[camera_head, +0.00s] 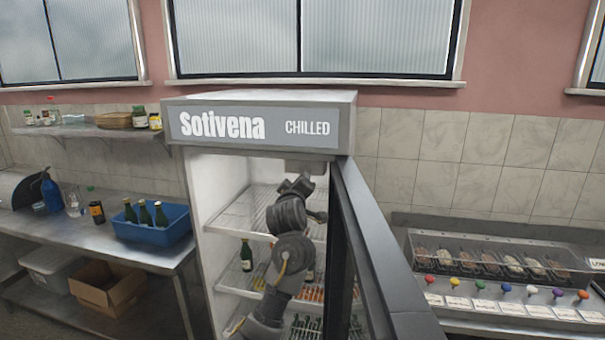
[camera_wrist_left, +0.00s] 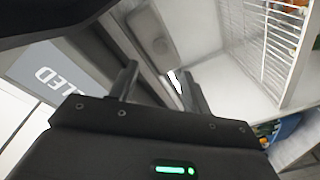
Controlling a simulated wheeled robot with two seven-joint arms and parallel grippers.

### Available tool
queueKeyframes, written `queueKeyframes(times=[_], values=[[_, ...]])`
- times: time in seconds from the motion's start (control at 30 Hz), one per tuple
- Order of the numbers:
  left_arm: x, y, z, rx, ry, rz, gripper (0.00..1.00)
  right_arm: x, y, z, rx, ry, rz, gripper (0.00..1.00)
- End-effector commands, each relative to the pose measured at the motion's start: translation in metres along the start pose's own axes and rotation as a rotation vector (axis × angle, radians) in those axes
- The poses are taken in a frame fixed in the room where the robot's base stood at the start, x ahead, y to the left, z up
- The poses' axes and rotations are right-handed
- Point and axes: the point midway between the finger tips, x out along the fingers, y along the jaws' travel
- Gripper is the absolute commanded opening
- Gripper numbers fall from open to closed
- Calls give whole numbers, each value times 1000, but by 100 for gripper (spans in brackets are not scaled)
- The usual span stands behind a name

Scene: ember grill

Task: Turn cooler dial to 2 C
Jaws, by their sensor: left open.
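The cooler (camera_head: 262,128) stands in the middle with its dark door (camera_head: 372,240) swung open to the right. Inside, a grey control housing (camera_head: 306,166) hangs under the ceiling. In the left wrist view the housing (camera_wrist_left: 153,32) bears a small round knob, probably the dial; its markings cannot be read. My left arm reaches into the cooler, with its gripper (camera_head: 298,186) high up just below the housing. In the left wrist view the gripper (camera_wrist_left: 158,68) has its fingers apart with nothing between them, pointing toward the housing and short of it. My right gripper is out of view.
Wire shelves (camera_head: 240,212) with bottles lie below and beside my arm. The open door is close on the arm's right. A blue bin (camera_head: 150,228) of bottles stands on the left counter; a topping rail (camera_head: 490,262) is at right.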

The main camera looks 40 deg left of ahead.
Motion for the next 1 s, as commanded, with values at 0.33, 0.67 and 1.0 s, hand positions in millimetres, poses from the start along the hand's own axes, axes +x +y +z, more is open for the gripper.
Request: queueKeyframes(times=[0.33,0.67,1.0], values=[[65,2,-2,1,-3,-3,48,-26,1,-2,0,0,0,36],[90,0,0,1,-1,1,48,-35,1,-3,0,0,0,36],[90,0,1,0,-2,1,36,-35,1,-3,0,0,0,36]])
